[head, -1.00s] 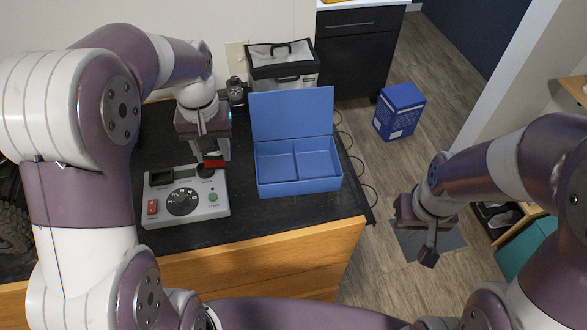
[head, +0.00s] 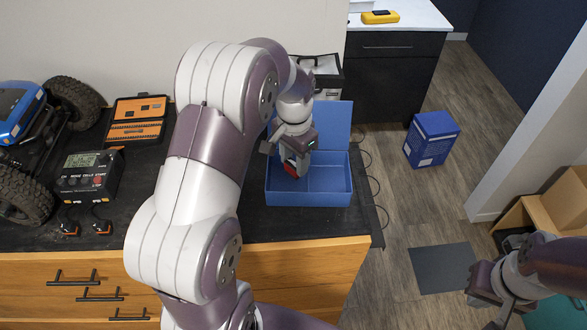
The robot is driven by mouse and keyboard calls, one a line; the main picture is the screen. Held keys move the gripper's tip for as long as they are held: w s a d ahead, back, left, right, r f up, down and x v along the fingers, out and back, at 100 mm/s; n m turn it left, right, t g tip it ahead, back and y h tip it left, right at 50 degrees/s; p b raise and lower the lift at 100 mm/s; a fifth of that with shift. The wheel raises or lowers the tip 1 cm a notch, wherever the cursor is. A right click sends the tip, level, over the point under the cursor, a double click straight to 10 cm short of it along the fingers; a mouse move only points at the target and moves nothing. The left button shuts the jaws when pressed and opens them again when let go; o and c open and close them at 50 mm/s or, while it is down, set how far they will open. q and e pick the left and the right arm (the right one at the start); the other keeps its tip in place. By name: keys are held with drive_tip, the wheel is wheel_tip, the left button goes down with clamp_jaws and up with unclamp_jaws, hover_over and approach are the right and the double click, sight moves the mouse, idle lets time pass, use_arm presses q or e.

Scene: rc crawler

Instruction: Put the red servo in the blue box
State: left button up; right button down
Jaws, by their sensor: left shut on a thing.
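The blue box (head: 335,199) stands open on the black bench top, its lid raised at the back and a divider splitting it into two compartments. My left gripper (head: 293,164) is over the left compartment, pointing down. It is shut on the red servo (head: 291,170), which shows as a small red piece at the fingertips, at or just inside the box's opening. Whether the servo touches the box floor I cannot tell. My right gripper (head: 492,296) is at the lower right, off the bench and over the floor; its fingers are too unclear to judge.
A blue and black RC crawler (head: 30,125), a black charger (head: 90,175) and an orange tool case (head: 137,120) are on the bench's left. A grey-lidded container (head: 325,75) stands behind the box. A blue carton (head: 432,139) is on the floor at right.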

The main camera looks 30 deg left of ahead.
sight(289, 171)
use_arm(q)
drive_tip(key=f+p, duration=0.1)
drive_tip(key=f, duration=0.1)
drive_tip(key=a+f, duration=0.1)
drive_tip(key=f, duration=0.1)
drive_tip(key=shift+a+p, duration=0.2)
drive_tip(key=shift+p, duration=0.2)
drive_tip(key=shift+f, duration=0.35)
drive_tip(key=shift+w+f, duration=0.1)
drive_tip(key=o, duration=0.8)
drive_tip(key=shift+f, duration=0.1)
drive_tip(key=shift+c, duration=0.2)
